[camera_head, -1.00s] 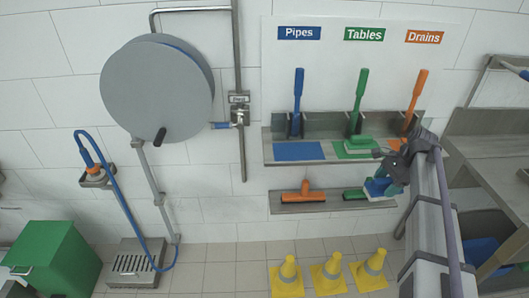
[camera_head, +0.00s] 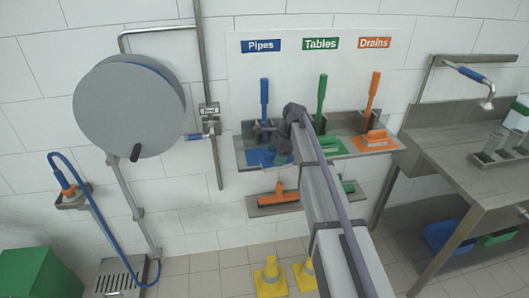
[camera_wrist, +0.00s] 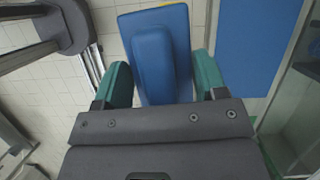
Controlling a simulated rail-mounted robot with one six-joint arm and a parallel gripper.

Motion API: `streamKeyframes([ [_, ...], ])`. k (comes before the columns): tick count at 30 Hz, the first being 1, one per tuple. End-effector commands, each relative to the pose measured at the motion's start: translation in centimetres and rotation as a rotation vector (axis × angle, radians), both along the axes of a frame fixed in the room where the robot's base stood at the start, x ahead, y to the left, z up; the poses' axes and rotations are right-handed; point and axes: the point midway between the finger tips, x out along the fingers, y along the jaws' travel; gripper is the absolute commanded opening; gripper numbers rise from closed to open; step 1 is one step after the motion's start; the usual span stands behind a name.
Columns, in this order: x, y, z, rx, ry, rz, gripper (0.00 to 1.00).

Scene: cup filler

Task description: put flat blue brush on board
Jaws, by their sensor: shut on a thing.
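The flat blue brush (camera_wrist: 152,45) is between the two green fingers of my gripper (camera_wrist: 163,80) in the wrist view; the gripper is shut on it. The white board (camera_head: 300,65) with Pipes, Tables and Drains labels is on the wall. Its upper shelf has a flat blue area (camera_head: 256,158) under the Pipes label. This blue area also shows at the right in the wrist view (camera_wrist: 245,40), beside the held brush and apart from it in the picture. In the head view my arm hides most of the gripper and brush, in front of the upper shelf's left half.
Blue (camera_head: 264,97), green (camera_head: 322,97) and orange (camera_head: 374,95) upright handles stand on the upper shelf. An orange flat brush (camera_head: 372,139) lies at its right. A lower shelf holds an orange squeegee (camera_head: 278,196). A steel sink table (camera_head: 455,160) is at right, yellow cones (camera_head: 270,278) below.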

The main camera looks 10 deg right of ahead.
Motion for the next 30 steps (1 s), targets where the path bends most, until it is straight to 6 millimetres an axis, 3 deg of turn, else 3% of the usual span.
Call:
streamKeyframes([
  [1,3.2,0.0,2.0,-0.001,-0.003,-0.076,0.38],
  [3,6.7,0.0,3.2,0.001,-0.004,-0.202,0.38],
  [6,10.6,0.0,4.5,0.013,-0.005,-0.355,0.38],
  [9,12.9,0.0,5.1,0.023,-0.004,-0.45,0.38],
  [14,13.5,0.1,4.9,0.029,-0.004,-0.49,0.38],
  [17,13.4,0.1,3.5,0.029,-0.004,-0.489,0.38],
  [23,13.4,0.1,-1.4,0.029,-0.004,-0.487,0.38],
  [28,13.4,0.1,-1.6,0.029,-0.003,-0.486,0.38],
  [30,13.4,0.1,-2.5,0.029,-0.004,-0.486,0.38],
])
